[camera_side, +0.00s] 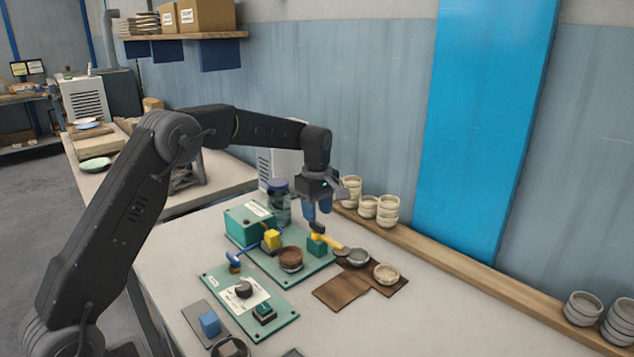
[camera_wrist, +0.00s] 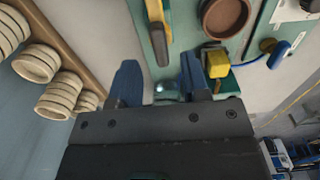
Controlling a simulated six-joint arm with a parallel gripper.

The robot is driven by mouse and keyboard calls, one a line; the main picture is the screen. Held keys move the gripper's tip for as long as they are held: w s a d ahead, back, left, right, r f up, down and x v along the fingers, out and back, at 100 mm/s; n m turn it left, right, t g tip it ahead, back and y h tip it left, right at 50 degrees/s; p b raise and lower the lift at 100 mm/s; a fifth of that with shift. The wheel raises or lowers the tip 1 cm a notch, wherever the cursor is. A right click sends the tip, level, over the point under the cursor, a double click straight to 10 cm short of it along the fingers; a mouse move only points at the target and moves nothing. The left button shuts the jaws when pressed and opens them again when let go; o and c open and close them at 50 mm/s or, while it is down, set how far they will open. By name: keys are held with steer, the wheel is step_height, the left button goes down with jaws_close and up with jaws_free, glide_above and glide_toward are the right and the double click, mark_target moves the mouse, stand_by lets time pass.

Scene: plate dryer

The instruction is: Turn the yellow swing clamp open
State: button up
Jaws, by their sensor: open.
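The yellow swing clamp (camera_side: 329,241) is a yellow arm by a small green block (camera_side: 316,246) on the green fixture plate (camera_side: 318,265), with a dark piece near its end. In the wrist view the yellow arm (camera_wrist: 154,11) shows at the top, cut off by the frame, its dark end pointing toward my gripper. My gripper (camera_side: 318,214) has blue fingers pointing down, above and close to the clamp. In the wrist view the fingers (camera_wrist: 160,82) are apart with nothing held between them. Whether a finger touches the clamp cannot be told.
A yellow block (camera_side: 272,239) and brown round dish (camera_side: 290,258) are on the plate, left of the clamp. A teal box (camera_side: 248,224) and blue-lidded jar (camera_side: 279,204) stand behind. Stacked bowls (camera_side: 388,210) line the wall ledge. A control panel (camera_side: 262,293) is in front.

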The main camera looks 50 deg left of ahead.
step_height(320, 180, up, 10)
stand_by(0.3)
steer(key=shift+r, duration=0.1)
steer(key=s+d+r+m+t, duration=0.1)
steer(key=s+d+r+m, duration=0.3)
steer(key=s, duration=0.4)
steer(key=s+d+r+m+t, duration=0.25)
steer(key=s+d+m, duration=0.2)
steer(key=s, duration=0.35)
steer(key=s+d+f+m+t, duration=0.1)
steer(key=s+f+m, duration=0.2)
steer(key=s+m, duration=0.2)
steer(key=s+d+f+m+t, duration=0.1)
steer(key=s+f+m, duration=0.3)
steer(key=s, duration=0.8)
steer(key=shift+d+m, duration=0.35)
steer(key=shift+d, duration=0.35)
